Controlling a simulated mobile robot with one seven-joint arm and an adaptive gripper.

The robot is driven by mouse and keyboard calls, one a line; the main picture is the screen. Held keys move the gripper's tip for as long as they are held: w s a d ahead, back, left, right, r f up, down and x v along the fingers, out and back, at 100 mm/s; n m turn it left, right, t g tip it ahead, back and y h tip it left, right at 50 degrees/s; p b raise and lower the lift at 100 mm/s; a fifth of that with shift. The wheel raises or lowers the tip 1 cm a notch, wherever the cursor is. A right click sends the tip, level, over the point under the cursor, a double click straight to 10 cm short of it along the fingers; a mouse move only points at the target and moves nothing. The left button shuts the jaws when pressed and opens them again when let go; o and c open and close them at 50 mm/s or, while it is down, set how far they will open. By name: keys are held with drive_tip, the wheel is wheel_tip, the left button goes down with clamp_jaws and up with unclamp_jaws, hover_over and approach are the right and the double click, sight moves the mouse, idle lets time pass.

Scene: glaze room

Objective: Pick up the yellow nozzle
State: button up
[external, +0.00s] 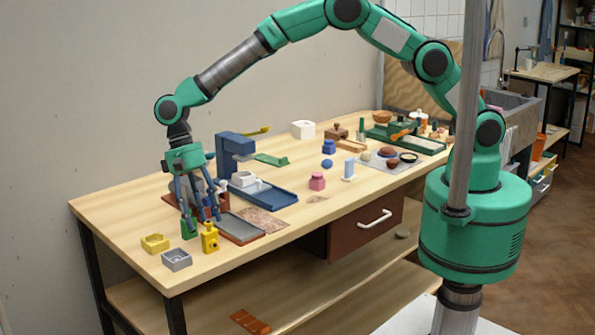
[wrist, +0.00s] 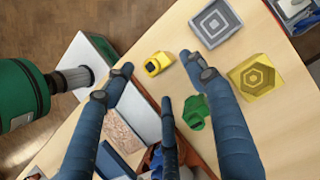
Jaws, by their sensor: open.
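The yellow nozzle (external: 210,238) stands upright near the front left edge of the workbench. In the wrist view, the yellow nozzle (wrist: 157,64) lies between and just beyond the tips of the two outer fingers. My gripper (external: 198,210) is open and points down over this end of the bench, above and slightly behind the nozzle. In the wrist view, my gripper (wrist: 158,72) has its blue fingers spread with nothing held between them. A green piece (external: 188,229) stands just left of the nozzle, close to the fingers; it also shows in the wrist view (wrist: 196,112).
A yellow box (external: 155,243) and a grey box (external: 177,260) sit left of the nozzle near the bench corner. A grey-topped tray (external: 238,229) lies to its right. A blue press-like stand (external: 235,150) rises behind. Bare wood lies in front of the nozzle.

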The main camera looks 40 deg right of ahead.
sight(208, 230)
drive_tip(key=shift+b+x, duration=0.65)
drive_tip(key=shift+x, duration=1.9)
drive_tip(key=shift+s, duration=0.1)
drive_tip(key=c, duration=1.3)
